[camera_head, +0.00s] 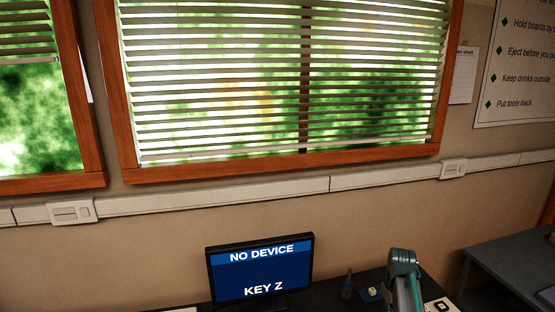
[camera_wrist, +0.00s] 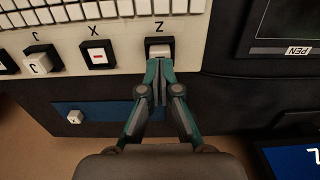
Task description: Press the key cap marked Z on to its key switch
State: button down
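In the wrist view, my gripper (camera_wrist: 159,68) has its two fingers close together, with no object visible between the pads. Its fingertips are at the near side of a pale key cap (camera_wrist: 159,50) in the dark square switch place (camera_wrist: 148,42) under the printed letter Z. The cap's top marking is hidden or too small to read. I cannot tell whether the fingertips touch the cap or how deep it sits. In the head view, my arm stands right of the monitor and the fingertips do not show.
A small loose cap (camera_wrist: 75,116) lies on a blue mat (camera_wrist: 100,112). A dark device (camera_wrist: 285,30) stands at right. The monitor (camera_head: 260,268) reads "NO DEVICE" and "KEY Z".

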jog(key=shift+r+p, duration=1.65)
jog(key=shift+r, duration=1.05)
